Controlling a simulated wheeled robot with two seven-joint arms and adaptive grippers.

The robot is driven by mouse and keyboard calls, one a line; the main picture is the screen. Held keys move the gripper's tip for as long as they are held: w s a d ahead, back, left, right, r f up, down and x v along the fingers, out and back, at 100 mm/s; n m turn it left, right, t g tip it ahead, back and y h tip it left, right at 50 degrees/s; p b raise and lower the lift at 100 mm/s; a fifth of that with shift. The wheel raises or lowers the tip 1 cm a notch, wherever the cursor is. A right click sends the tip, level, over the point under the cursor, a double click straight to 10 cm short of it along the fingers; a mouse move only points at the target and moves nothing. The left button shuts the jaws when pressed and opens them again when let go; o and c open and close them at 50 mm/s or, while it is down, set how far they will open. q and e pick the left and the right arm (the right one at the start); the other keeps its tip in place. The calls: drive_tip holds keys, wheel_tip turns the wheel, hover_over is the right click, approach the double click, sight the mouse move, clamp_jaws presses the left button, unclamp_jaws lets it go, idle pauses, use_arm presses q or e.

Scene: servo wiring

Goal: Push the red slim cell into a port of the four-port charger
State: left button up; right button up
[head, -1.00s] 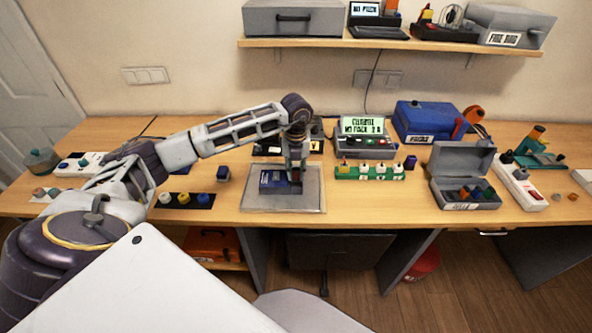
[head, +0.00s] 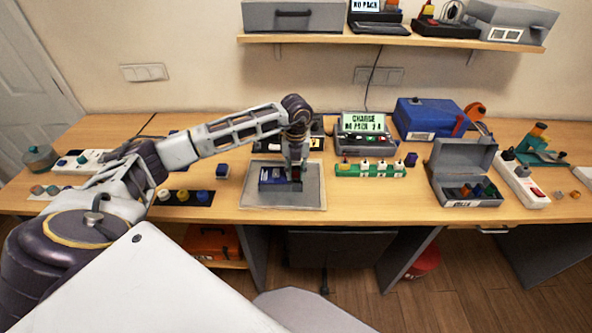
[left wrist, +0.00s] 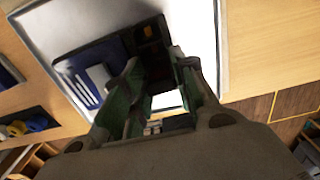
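My left gripper (head: 296,176) points down over the grey mat on the bench, at the right end of a blue and dark module (head: 272,176). In the left wrist view its greenish fingers (left wrist: 160,68) stand apart, with no cell clearly visible between them. The module also shows there (left wrist: 90,82), with white bars and a dark end partly hidden by the fingers. A small red spot shows at the gripper tip in the head view; I cannot tell what it is. A unit with a lit screen reading CHARGE NO PACK (head: 362,133) stands behind; its ports are unclear. My right gripper is out of view.
A green strip with several pegs (head: 369,171) lies right of the grey mat (head: 312,200). An open grey case (head: 466,200) holds several coloured pieces. A blue box (head: 425,118) stands behind. Bare bench lies between the strip and the front edge.

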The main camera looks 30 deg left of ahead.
sight(296, 168)
use_arm(q)
drive_tip(key=o, duration=0.3)
drive_tip(key=shift+r, duration=0.1)
wheel_tip(296, 168, up, 12)
idle(0.8)
idle(0.9)
